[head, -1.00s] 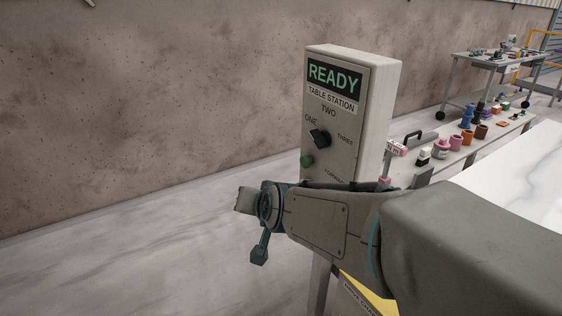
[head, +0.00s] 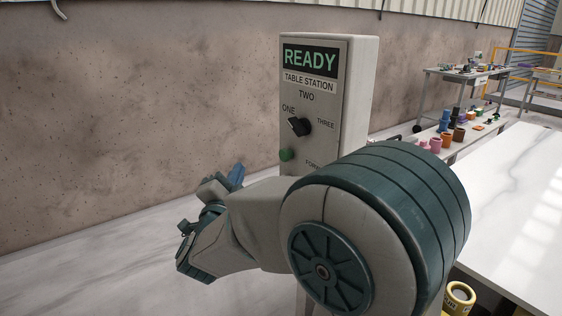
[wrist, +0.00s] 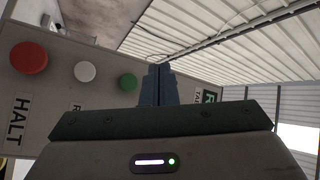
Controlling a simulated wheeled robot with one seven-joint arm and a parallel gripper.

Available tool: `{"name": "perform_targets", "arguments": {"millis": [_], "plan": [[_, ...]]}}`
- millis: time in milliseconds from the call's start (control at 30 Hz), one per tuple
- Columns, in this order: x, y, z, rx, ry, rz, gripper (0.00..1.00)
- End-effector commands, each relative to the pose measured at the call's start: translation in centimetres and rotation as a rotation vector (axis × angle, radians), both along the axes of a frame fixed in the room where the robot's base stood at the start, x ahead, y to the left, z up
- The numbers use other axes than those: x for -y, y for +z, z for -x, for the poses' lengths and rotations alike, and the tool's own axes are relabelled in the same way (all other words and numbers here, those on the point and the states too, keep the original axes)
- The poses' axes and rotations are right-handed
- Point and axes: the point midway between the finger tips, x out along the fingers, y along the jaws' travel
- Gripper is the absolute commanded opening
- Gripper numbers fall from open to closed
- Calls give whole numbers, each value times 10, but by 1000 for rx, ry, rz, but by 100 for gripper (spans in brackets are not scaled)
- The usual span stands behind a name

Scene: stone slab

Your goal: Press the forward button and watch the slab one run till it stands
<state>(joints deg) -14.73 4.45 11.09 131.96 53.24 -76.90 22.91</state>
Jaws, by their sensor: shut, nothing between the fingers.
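The grey control box (head: 360,100) stands upright; its display reads READY above a TABLE STATION label. Its black selector knob (head: 299,126) appears to point toward ONE. The green button (head: 286,154) is below the knob, with a partly hidden FORWARD label beside it. In the wrist view the green button (wrist: 127,82) lies just left of my gripper (wrist: 160,85), whose fingers are shut and empty; any contact is not visible. The white veined slab (head: 510,190) lies at right, partly behind my arm.
The wrist view also shows a white button (wrist: 85,71) and a red button (wrist: 29,57) near a HALT label. A bench with colored containers (head: 445,120) and a cart (head: 470,72) stand behind. A yellow can (head: 459,296) is at lower right. A concrete wall (head: 130,110) runs along the left.

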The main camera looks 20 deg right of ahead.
Motion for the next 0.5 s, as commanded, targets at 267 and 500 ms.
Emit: {"name": "perform_targets", "arguments": {"millis": [267, 500], "plan": [[1, 1, 0, -1, 1, 1, 0], [17, 3, -6, -3, -1, 3, 0]]}}
